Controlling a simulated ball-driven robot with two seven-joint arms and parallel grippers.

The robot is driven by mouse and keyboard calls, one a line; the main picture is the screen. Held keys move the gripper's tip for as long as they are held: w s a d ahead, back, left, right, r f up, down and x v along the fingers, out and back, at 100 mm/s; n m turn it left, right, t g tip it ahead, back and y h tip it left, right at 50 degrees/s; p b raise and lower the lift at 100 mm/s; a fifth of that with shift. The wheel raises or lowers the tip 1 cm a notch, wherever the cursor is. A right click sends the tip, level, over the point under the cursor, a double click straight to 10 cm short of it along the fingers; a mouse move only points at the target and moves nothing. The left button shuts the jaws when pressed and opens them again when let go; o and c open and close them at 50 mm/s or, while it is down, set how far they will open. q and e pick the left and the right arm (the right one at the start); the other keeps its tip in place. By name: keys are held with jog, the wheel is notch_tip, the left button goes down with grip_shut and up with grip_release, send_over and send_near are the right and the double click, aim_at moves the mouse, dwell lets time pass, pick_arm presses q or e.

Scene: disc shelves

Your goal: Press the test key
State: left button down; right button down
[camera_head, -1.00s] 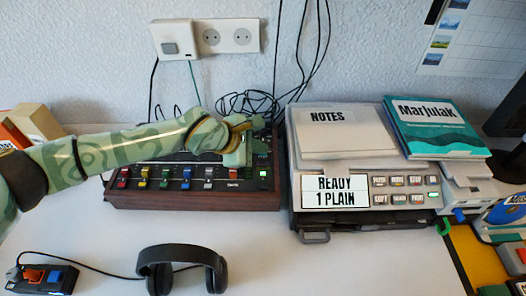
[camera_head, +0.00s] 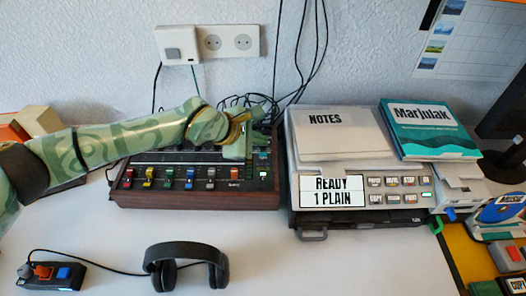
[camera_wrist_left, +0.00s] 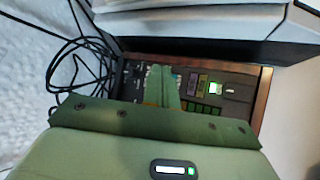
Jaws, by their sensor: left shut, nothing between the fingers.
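My left gripper (camera_head: 246,143) is shut and empty. It is over the right part of a dark mixer-like console (camera_head: 195,200) with wooden sides and a row of coloured sliders. In the left wrist view the closed green fingers (camera_wrist_left: 165,88) point down at the console's panel, beside rows of small keys and a lit green light (camera_wrist_left: 216,87). I cannot tell whether the fingertips touch the panel. A grey printer (camera_head: 425,180) to the right has two rows of small keys and a display reading READY 1 PLAIN. The small key lettering is too blurred to pick out a test key. My right gripper is not in view.
A NOTES pad (camera_head: 335,135) and a teal Marjulak book (camera_head: 430,130) lie on the printer. Black cables (camera_head: 300,60) hang behind the console.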

aim_at(259, 157)
pick_arm(q)
notch_tip(259, 157, up, 3)
jog(key=shift+r+p, duration=0.2)
jog(key=shift+p, duration=0.55)
